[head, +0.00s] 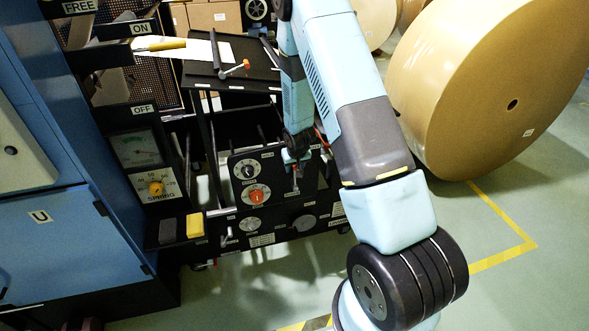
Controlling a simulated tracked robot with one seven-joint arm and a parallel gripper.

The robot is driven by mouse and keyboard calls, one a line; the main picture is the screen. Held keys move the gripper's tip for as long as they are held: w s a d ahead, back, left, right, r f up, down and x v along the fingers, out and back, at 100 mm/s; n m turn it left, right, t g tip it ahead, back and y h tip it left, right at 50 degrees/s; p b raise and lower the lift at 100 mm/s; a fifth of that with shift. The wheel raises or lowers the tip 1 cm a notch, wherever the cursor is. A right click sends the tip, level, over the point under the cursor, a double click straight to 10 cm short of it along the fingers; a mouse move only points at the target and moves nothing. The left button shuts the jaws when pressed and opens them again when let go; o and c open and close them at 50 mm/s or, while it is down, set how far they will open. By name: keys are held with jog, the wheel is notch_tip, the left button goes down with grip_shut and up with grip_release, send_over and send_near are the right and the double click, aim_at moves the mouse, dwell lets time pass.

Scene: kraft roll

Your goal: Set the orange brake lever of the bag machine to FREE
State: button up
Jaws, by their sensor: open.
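The bag machine's dark control panel (240,170) stands in the middle of the head view. My arm reaches down to it from above, and my gripper (294,163) is open in front of the panel's right part. A small upright lever-like part (295,178) with a hint of orange shows just under the gripper; the gripper partly hides it. I cannot tell whether the fingers touch it or which position it is in. A FREE label (80,6) shows at the top left, on the blue machine's frame. Labels near the gripper are too small to read.
The panel has an orange knob (257,196) and a white dial (246,169). An orange-tipped tool (235,69) lies on the black shelf above. A yellow block (196,225) sits left. A large kraft roll (480,90) stands right; the green floor is clear at lower right.

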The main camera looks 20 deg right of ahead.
jog(key=shift+x, duration=1.2)
grip_shut()
